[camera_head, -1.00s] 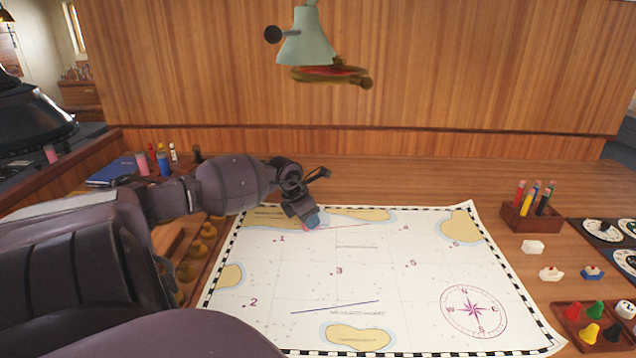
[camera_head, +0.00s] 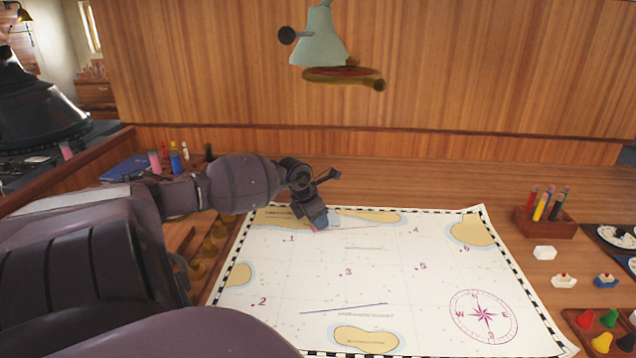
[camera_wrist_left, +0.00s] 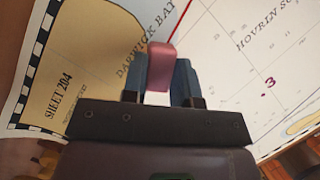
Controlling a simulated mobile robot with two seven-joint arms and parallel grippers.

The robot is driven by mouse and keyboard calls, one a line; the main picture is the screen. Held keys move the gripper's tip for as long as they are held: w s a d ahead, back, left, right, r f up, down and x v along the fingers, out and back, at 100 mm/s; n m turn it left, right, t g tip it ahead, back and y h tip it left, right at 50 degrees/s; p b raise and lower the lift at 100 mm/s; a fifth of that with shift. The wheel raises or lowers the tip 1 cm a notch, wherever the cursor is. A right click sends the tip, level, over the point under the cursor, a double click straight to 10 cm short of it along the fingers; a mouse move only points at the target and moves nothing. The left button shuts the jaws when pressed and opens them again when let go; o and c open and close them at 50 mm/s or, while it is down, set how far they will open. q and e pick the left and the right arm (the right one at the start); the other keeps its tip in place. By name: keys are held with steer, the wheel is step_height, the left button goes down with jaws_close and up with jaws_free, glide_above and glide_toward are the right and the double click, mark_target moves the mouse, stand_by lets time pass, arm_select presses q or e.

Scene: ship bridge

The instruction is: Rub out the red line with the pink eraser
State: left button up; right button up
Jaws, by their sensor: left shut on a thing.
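The pink eraser (camera_wrist_left: 160,60) sits between the two blue fingers of my left gripper (camera_wrist_left: 161,78), which is shut on it. In the head view my left gripper (camera_head: 319,222) points down at the upper left part of the chart (camera_head: 400,285); the eraser is mostly hidden there. The thin red line (camera_head: 365,227) runs right from the gripper toward number 4. In the left wrist view the red line (camera_wrist_left: 181,18) runs up from just beyond the eraser's tip. I cannot tell whether the eraser touches the paper. My right gripper is out of view.
A pen holder (camera_head: 544,222), small model boats (camera_head: 564,281) and a tray of coloured pieces (camera_head: 590,325) stand right of the chart. A blue line (camera_head: 330,308) lies lower on it. A lamp (camera_head: 318,40) hangs above. Brass weights (camera_head: 205,250) line its left side.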

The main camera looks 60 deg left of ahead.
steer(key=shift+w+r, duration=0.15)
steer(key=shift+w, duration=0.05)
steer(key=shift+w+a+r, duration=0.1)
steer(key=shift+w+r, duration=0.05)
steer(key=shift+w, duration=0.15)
arm_select(q)
steer(key=shift+f, duration=0.1)
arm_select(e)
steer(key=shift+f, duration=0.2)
arm_select(q)
steer(key=shift+f, duration=0.2)
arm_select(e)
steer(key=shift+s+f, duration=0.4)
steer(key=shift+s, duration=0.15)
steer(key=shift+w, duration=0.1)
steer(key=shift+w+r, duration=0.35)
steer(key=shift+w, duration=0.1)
arm_select(q)
steer(key=shift+f, duration=0.1)
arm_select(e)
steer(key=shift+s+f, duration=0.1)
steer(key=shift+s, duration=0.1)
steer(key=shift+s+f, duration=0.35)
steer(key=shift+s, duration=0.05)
